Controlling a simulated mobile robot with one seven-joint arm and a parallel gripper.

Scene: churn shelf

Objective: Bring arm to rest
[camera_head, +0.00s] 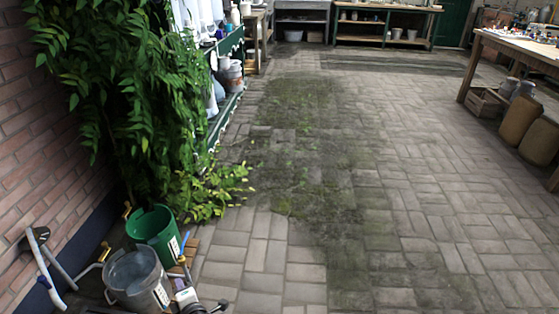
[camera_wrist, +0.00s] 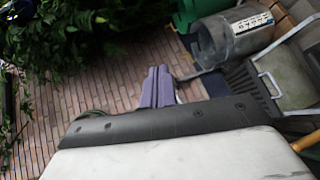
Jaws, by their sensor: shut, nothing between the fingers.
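My gripper (camera_wrist: 157,82) shows in the wrist view as two purple fingers side by side, closed together and empty. They extend up from the dark edge of its pale body at the bottom of that view. The brick wall (camera_wrist: 85,92) is behind the fingers, and I cannot tell the distance between them. I cannot make out my gripper in the head view.
A grey metal bucket (camera_head: 137,278) and a green bucket (camera_head: 152,227) stand at lower left by the brick wall (camera_head: 40,135). A leafy plant (camera_head: 125,90) climbs there. A wooden table (camera_head: 520,48) stands at right. The paved floor (camera_head: 340,180) is clear.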

